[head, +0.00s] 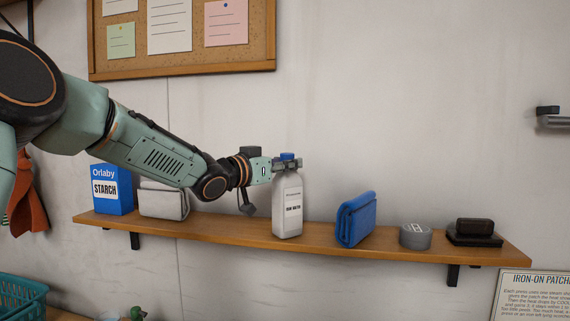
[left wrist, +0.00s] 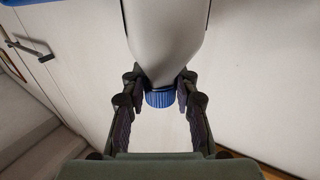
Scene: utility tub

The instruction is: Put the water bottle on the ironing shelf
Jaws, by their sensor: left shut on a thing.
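The water bottle (head: 287,208) is white with a blue cap and a dark-lettered label. In the head view it is upright at the middle of the wooden ironing shelf (head: 205,228). Its base appears to meet the shelf top, though I cannot tell if it bears weight there. My left gripper (head: 284,164) comes in from the left and is shut around the bottle's neck, just below the cap. In the left wrist view the bottle (left wrist: 165,40) and its blue cap show between the fingers of my left gripper (left wrist: 162,92). My right gripper is not in view.
On the shelf, a blue starch box (head: 112,198) and a folded grey cloth (head: 165,203) stand left. A blue folded cloth (head: 356,219), a round grey tin (head: 415,236) and a dark brush-like block (head: 474,231) stand right. A cork board (head: 185,35) hangs above.

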